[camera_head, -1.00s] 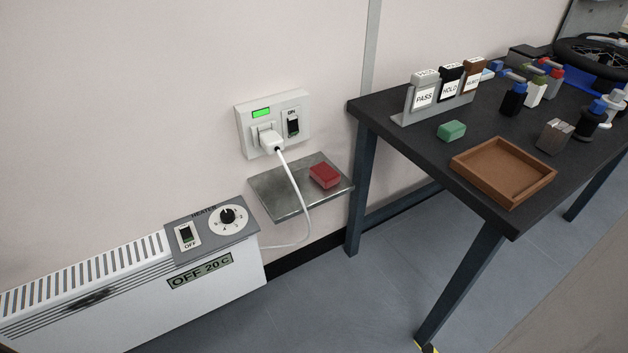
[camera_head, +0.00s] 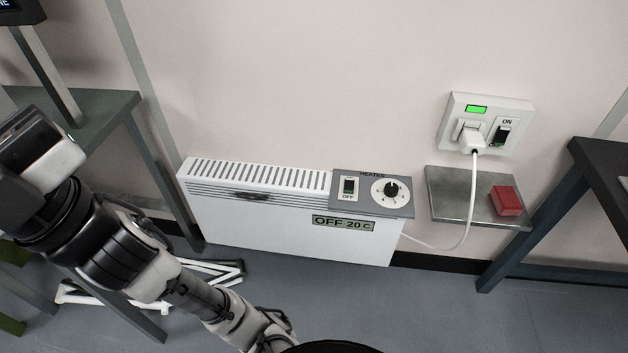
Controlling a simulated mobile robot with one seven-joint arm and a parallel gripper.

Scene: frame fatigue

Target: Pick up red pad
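The red pad (camera_head: 507,200) is a small red block with rounded edges. It lies on the right part of a grey metal shelf (camera_head: 447,193) fixed to the wall below the socket. My arm crosses the lower left of the view, well away from the pad. The arm narrows toward my gripper (camera_head: 274,328) at the bottom edge, where dark parts show, partly hidden by a dark round shape. I cannot make out its fingertips or whether it holds anything.
A white plug (camera_head: 473,140) sits in the wall socket (camera_head: 487,122); its cable hangs in front of the shelf. A white heater (camera_head: 270,228) with a control panel stands left of the shelf. A dark table (camera_head: 603,160) is close on the right. Floor in front is clear.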

